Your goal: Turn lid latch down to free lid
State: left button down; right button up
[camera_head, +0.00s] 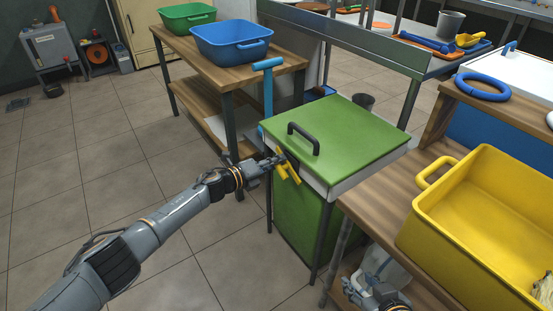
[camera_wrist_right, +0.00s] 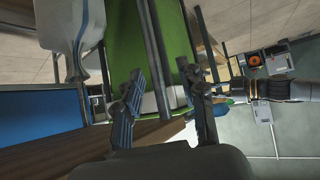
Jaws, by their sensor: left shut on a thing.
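The green lid (camera_head: 340,138) with a black handle (camera_head: 303,138) lies closed on the green press cabinet (camera_head: 302,215). A yellow latch (camera_head: 288,168) sits on the front left of the lid's edge and slants. My left gripper (camera_head: 276,162) is at the latch and shut on it; the fingers partly cover it. My right gripper (camera_head: 374,292) is low beside the wooden table, below the yellow tub. In the right wrist view its fingers (camera_wrist_right: 160,105) stand apart with nothing held between them, and the green cabinet side (camera_wrist_right: 150,45) lies beyond.
A yellow tub (camera_head: 480,220) stands on the wooden table (camera_head: 400,215) at right. A blue T-handle (camera_head: 268,85) rises behind the cabinet's left side. Blue (camera_head: 232,40) and green (camera_head: 187,17) tubs stand on a table behind.

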pick_arm(q)
jog(key=shift+f+n, duration=0.15)
jog(key=shift+n, duration=0.25)
jog(key=shift+a+f+n+g, duration=0.1)
jog(key=shift+f+n+g, duration=0.2)
jog(key=shift+n, duration=0.4)
jog(key=shift+f+n+g+h+b, duration=0.2)
jog(key=shift+n+g+h+b, duration=0.15)
jog(key=shift+n, duration=0.75)
pick_arm(e)
jog(key=shift+w+a+r+t, duration=0.2)
jog(key=shift+w+r+t, duration=0.15)
jog(key=shift+w+r, duration=0.1)
jog(key=shift+w+a+r+t, duration=0.15)
jog(key=shift+w+r+t, duration=0.2)
jog(key=shift+w, duration=0.1)
jog(key=shift+a, duration=0.1)
pick_arm(q)
jog(key=c, duration=1.3)
grip_release()
jog(key=shift+o, duration=0.2)
jog(key=shift+w, duration=0.1)
pick_arm(e)
jog(key=shift+r, duration=0.15)
pick_arm(q)
jog(key=shift+a, duration=0.1)
